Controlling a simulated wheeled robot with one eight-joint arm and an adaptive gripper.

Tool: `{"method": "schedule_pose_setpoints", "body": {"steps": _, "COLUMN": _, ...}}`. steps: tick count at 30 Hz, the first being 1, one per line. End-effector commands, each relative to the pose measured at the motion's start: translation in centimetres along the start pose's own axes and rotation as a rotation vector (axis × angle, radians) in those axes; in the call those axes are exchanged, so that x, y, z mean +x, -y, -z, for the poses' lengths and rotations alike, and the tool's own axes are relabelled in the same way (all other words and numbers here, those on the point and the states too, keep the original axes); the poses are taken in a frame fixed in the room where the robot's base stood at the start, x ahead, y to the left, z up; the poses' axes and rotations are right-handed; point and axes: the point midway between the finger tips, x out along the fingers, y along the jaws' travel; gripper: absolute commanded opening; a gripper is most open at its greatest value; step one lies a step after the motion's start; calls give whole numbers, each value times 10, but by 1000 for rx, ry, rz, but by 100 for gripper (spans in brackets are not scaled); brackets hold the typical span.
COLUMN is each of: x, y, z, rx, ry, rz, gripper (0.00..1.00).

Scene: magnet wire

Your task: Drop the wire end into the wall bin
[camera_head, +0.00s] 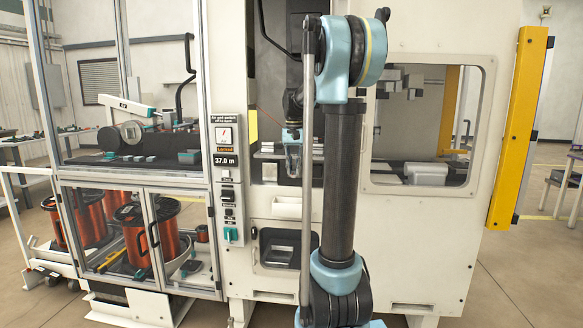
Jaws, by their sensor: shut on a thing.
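My gripper (293,172) points down in front of the machine's middle opening, partly hidden by my own arm. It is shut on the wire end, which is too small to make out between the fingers. Lower down is a dark-framed recess (276,247) in the same wall. I cannot tell which of the two is the wall bin. My gripper is above both and apart from them.
A glazed cabinet with several copper wire spools (165,235) stands at the left. A control panel reading 37.0 m (226,160) is beside the opening. A windowed panel (430,190) and a yellow guard post (517,125) are at the right. Floor is free at the right.

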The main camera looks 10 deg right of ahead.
Motion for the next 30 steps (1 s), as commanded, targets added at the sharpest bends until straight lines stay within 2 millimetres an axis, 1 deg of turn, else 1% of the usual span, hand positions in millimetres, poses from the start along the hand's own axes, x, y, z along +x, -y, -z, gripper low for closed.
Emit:
{"method": "schedule_pose_setpoints", "body": {"steps": 12, "x": 40, "y": 4, "z": -1, "rx": -5, "ry": 0, "rz": 0, "gripper": 5}}
{"method": "schedule_pose_setpoints", "body": {"steps": 16, "x": 50, "y": 4, "z": -1, "rx": -5, "ry": 0, "rz": 0, "gripper": 5}}
{"method": "schedule_pose_setpoints", "body": {"steps": 21, "x": 56, "y": 3, "z": -1, "rx": -5, "ry": 0, "rz": 0, "gripper": 5}}
{"method": "schedule_pose_setpoints", "body": {"steps": 29, "x": 57, "y": 3, "z": -1, "rx": -5, "ry": 0, "rz": 0, "gripper": 5}}
{"method": "schedule_pose_setpoints", "body": {"steps": 30, "x": 57, "y": 3, "z": -1, "rx": -5, "ry": 0, "rz": 0, "gripper": 18}}
